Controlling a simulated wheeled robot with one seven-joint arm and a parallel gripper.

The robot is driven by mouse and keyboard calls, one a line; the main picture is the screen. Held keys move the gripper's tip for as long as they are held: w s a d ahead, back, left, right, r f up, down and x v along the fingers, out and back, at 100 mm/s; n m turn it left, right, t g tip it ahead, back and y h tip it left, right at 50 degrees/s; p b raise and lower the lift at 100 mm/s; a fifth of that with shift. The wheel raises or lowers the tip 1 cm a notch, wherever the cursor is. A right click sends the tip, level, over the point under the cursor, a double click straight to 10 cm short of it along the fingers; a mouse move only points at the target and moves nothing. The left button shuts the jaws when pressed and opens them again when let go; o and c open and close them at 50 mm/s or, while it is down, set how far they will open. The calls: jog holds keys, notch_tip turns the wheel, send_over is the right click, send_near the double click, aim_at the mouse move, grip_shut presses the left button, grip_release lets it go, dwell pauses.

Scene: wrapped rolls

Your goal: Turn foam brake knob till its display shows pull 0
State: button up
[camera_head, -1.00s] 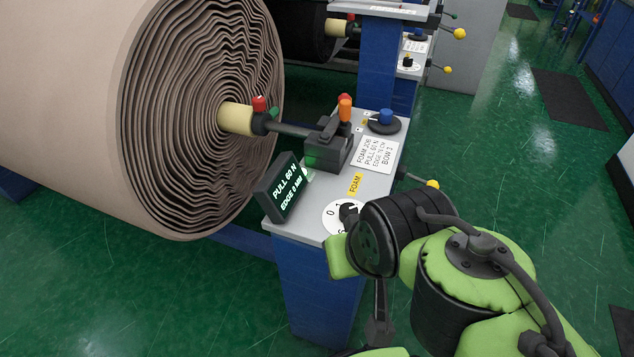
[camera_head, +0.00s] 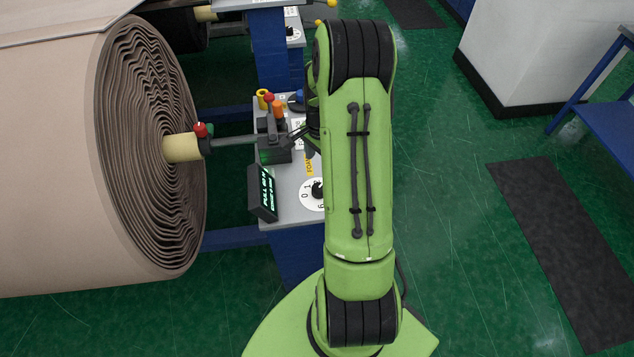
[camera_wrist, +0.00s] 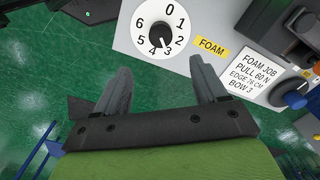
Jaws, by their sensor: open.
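The foam brake knob (camera_wrist: 159,36) is black, on a white dial (camera_wrist: 141,20) numbered 0 to 6. Its pointer seems to face the 3. In the head view the knob (camera_head: 317,188) shows at the stand's near end, just left of my arm. The dark display (camera_head: 264,193) has green text that seems to read PULL 60 N, with an EDGE line below. My gripper (camera_wrist: 160,72) is open and empty. In the wrist view its two fingers point toward the knob, apart from it; in the head view my arm mostly hides it.
A yellow FOAM label (camera_wrist: 211,48) and a job card (camera_wrist: 255,75) lie beside the dial. A large wrapped roll (camera_head: 60,150) fills the left, its shaft resting in a dark holder (camera_head: 272,140) with an orange handle.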

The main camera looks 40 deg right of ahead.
aim_at(319, 187)
notch_tip(319, 187, down, 12)
jog(key=shift+w+a+f+b, duration=0.1)
jog(key=shift+b, duration=0.35)
jog(key=c, duration=1.1)
jog(key=shift+o, duration=0.2)
